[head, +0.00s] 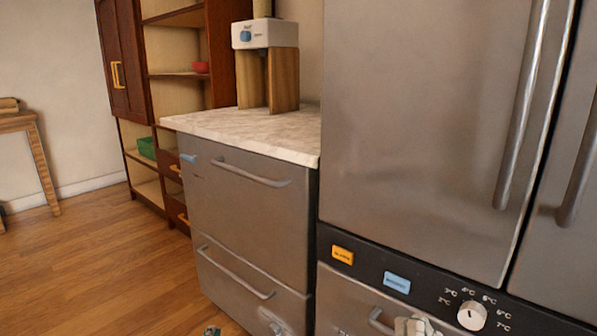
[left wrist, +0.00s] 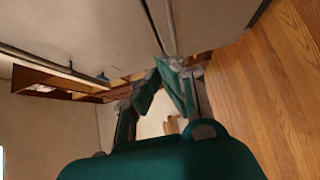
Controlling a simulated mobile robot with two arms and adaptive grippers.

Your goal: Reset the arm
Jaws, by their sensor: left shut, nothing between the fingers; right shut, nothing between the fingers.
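My left gripper (head: 212,331) shows only as a small tip at the bottom edge of the head view, in front of the wooden floor. In the left wrist view its teal and grey fingers (left wrist: 172,70) are shut with nothing between them, close to a pale grey panel. My right gripper (head: 416,327) shows only as a grey tip at the bottom edge of the head view, in front of the fridge's lower drawer. It is shut and empty. The rest of both arms is out of the head view.
The steel dishwasher (head: 250,200) with two bar handles stands under a pale countertop (head: 240,130). A dispenser machine (head: 265,35) stands on top. A large steel fridge (head: 420,120) fills the right. A wooden cabinet (head: 130,60) stands behind. The floor (head: 90,260) is clear at left.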

